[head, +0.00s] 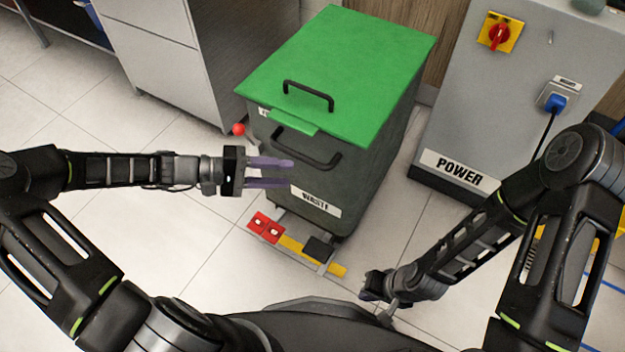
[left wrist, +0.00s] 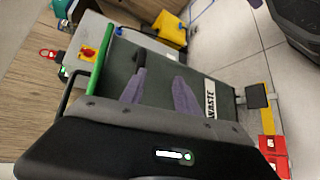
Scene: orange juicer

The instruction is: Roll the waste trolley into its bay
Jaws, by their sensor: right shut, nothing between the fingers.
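The waste trolley is a dark grey-green bin (head: 390,150) with a green lid (head: 345,65), standing upright between two grey cabinets. A black bar handle (head: 305,148) is on its front, above a white WASTE label (head: 316,200); the label also shows in the left wrist view (left wrist: 210,99). My left gripper (head: 291,173) is open and empty, its purple fingers in front of the trolley's front face, just below the handle's left end. In the left wrist view its fingers (left wrist: 160,84) are apart. My right gripper (head: 368,291) is shut and empty, low at the front right of the trolley.
A red ball knob (head: 238,129) sits at the left. Tiled floor is clear at left.

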